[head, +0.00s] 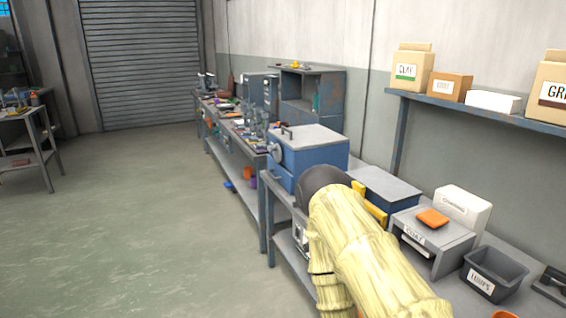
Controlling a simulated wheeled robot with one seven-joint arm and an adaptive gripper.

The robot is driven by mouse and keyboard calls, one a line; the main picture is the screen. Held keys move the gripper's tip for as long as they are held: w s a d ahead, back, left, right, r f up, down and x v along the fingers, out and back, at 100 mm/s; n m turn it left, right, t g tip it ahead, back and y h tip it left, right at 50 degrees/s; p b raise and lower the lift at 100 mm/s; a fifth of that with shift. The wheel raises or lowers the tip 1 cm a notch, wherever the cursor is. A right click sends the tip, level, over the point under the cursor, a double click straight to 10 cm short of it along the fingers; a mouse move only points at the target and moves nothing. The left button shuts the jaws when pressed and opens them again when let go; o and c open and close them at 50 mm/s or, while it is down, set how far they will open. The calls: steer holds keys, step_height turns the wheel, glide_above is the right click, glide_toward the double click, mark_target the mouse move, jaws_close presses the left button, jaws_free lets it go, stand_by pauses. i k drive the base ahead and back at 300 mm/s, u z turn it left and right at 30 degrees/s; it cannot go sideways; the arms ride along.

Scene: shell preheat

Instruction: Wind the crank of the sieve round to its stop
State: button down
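A blue box-shaped machine (318,158) with a pale grey lid and a small handle on top stands on the near bench. A round grey part (276,150) sits on its left face. It may be the sieve with its crank, but no label shows and I cannot tell the crank's angle. My pale yellow arm reaches in from the bottom, its dark rounded end in front of the machine's lower right. Yellow finger-like parts of my gripper (371,204) show just right of that end, by a lower blue box. Whether they are open or touching anything is hidden.
Right of my arm are a grey unit (432,243) with an orange block (432,218) on top, a white box (462,212) and a dark bin (494,274). A wall shelf (480,108) holds cartons. Open floor (140,230) lies left.

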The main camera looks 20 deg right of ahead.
mark_target(277, 153)
steer(key=u, duration=0.95)
steer(key=i, duration=0.85)
steer(key=z, duration=1.25)
steer(key=k, duration=0.45)
steer(key=u, duration=1.4)
steer(key=i, duration=3.8)
steer(key=z, duration=0.9)
